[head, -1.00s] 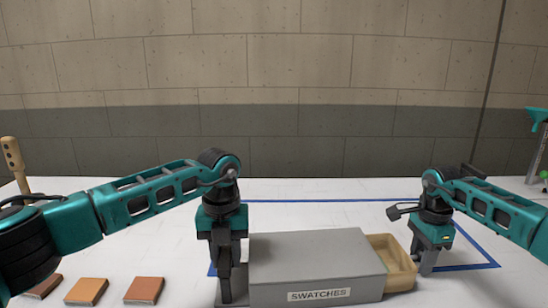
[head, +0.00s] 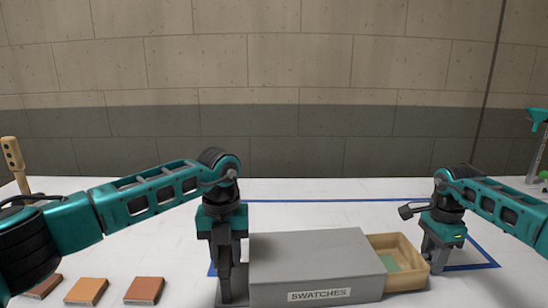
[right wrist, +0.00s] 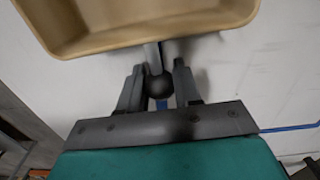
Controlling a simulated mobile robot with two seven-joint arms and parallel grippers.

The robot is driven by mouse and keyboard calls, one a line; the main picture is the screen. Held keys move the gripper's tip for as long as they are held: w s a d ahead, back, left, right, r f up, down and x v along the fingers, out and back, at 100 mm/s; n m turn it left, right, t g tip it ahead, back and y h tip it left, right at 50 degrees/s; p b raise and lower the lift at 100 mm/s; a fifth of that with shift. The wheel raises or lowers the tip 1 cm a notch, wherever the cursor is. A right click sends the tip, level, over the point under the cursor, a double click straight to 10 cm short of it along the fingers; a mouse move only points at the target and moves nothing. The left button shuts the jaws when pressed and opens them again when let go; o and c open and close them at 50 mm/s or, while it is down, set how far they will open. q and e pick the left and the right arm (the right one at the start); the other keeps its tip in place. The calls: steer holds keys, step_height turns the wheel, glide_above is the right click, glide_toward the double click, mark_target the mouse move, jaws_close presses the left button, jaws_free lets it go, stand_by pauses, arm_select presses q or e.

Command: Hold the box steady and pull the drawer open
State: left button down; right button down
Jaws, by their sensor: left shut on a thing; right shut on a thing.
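The grey box (head: 310,258) labelled SWATCHES stands on the white table. Its wooden drawer (head: 399,258) sticks out of the right end, partly open, with a greenish piece (head: 390,263) visible inside. My left gripper (head: 225,295) points down at the box's left end and is shut; the part it grips is mostly hidden by its fingers. My right gripper (head: 430,270) is at the drawer's outer end. In the right wrist view its fingers (right wrist: 157,90) are closed around a dark round knob (right wrist: 155,88), joined by a short stem to the drawer front (right wrist: 150,40).
Several coloured tiles (head: 145,290) lie at the front left of the table. A wooden piece with holes (head: 14,160) stands at the far left. A teal-topped stand (head: 537,150) is at the far right. Blue tape lines (head: 330,200) mark the table.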

arm_select(q)
steer(key=shift+a, duration=0.15)
arm_select(e)
steer(key=shift+d, duration=0.85)
steer(key=shift+w+d, duration=0.1)
steer(key=shift+d, duration=0.95)
steer(key=c, duration=0.7)
jaws_free()
steer(key=shift+a, duration=0.1)
arm_select(q)
steer(key=shift+d, duration=0.2)
arm_select(e)
step_height(320, 180, up, 12)
